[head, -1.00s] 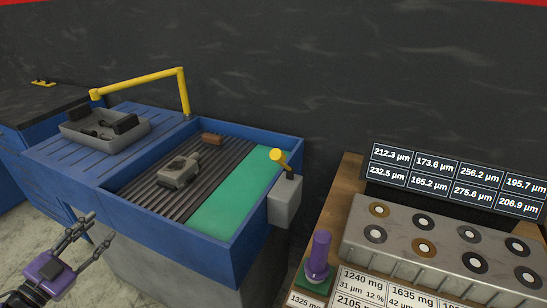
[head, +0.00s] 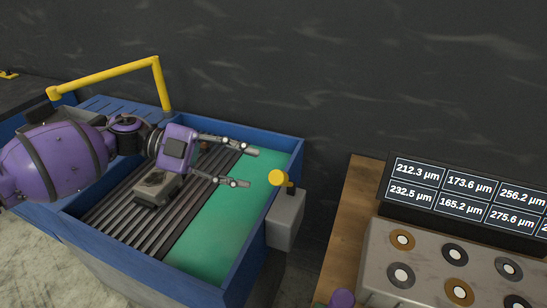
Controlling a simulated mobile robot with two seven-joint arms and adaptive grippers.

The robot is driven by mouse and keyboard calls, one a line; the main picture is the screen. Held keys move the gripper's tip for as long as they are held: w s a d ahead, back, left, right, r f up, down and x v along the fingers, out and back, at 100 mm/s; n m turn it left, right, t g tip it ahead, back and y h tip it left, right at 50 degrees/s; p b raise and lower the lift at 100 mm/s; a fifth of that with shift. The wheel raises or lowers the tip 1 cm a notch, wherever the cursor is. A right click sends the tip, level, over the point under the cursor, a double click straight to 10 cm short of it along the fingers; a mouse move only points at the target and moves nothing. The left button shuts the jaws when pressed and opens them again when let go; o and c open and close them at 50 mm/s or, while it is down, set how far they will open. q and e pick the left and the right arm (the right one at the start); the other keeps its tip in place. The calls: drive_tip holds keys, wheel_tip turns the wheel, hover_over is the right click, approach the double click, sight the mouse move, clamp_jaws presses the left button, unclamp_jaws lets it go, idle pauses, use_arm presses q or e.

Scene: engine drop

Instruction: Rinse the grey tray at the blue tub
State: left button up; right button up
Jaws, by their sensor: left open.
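The blue tub (head: 258,236) stands at centre left, with dark slats (head: 110,213) on its left side and a green surface (head: 215,232) on its right. The grey tray (head: 84,115) sits on the blue ribbed drainboard left of the tub, mostly hidden behind my left arm. My left gripper (head: 254,168) reaches in from the left over the tub, fingers spread and empty, pointing right above the green surface. It is apart from the tray, to its right. My right gripper is out of view.
A yellow pipe (head: 105,77) arches behind the drainboard. A grey part (head: 158,188) lies on the slats below my gripper. A yellow-knobbed lever (head: 279,178) on a grey box (head: 285,222) is at the tub's right side. A wooden bench (head: 345,225) with an engine block (head: 385,270) stands right.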

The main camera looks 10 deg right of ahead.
sight(279, 178)
use_arm(q)
drive_tip(key=s+d, duration=0.2)
drive_tip(key=s, duration=0.1)
drive_tip(key=shift+d+r, duration=0.15)
drive_tip(key=shift+d, duration=0.2)
drive_tip(key=x, duration=0.1)
drive_tip(key=p+x, duration=0.1)
drive_tip(key=shift+w+d, duration=0.15)
drive_tip(key=shift+d, duration=0.15)
drive_tip(key=shift+s+d+f, duration=0.2)
drive_tip(key=shift+d+f, duration=0.3)
drive_tip(key=shift+d, duration=0.3)
drive_tip(key=shift+s+d+f, duration=0.1)
drive_tip(key=shift+d, duration=0.1)
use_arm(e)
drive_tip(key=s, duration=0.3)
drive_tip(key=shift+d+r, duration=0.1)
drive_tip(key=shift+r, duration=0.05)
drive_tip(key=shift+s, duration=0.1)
use_arm(q)
drive_tip(key=shift+c, duration=1.4)
clamp_jaws()
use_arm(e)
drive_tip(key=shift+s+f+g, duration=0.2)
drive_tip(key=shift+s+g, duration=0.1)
